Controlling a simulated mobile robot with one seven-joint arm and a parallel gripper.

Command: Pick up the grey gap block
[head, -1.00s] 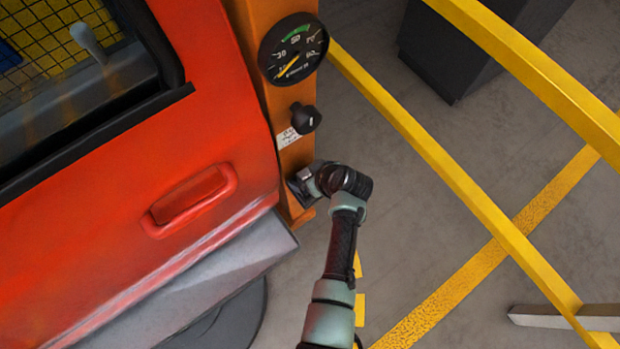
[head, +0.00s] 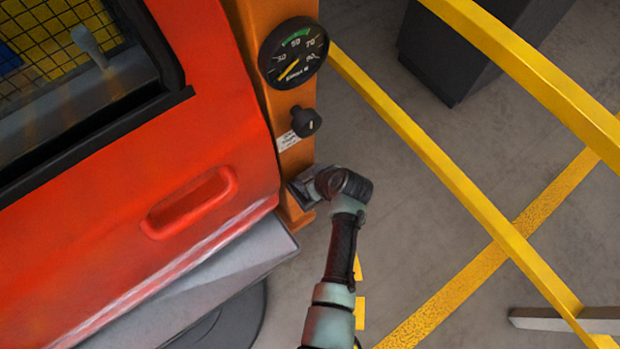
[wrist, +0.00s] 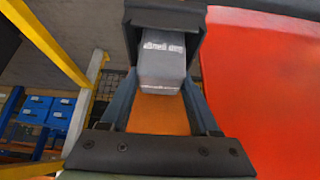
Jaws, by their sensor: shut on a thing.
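The grey gap block (wrist: 162,62) shows in the wrist view, with pale lettering on its face. It sits between the fingers of my gripper (wrist: 163,100), which is shut on it. A dark housing surrounds the block's upper part in that view; I cannot tell whether the block still touches it. In the head view my gripper (head: 304,186) is at the lower end of the orange post (head: 291,160), beside the red door. My own wrist hides most of the fingers there, and I cannot make out the block in that view.
The red door (head: 110,235) with its recessed handle (head: 190,203) stands left. A dial gauge (head: 293,52) and a black knob (head: 305,120) are on the post above my gripper. Yellow rails (head: 440,170) cross the right side, with a dark cabinet (head: 470,45) behind. Grey floor lies between.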

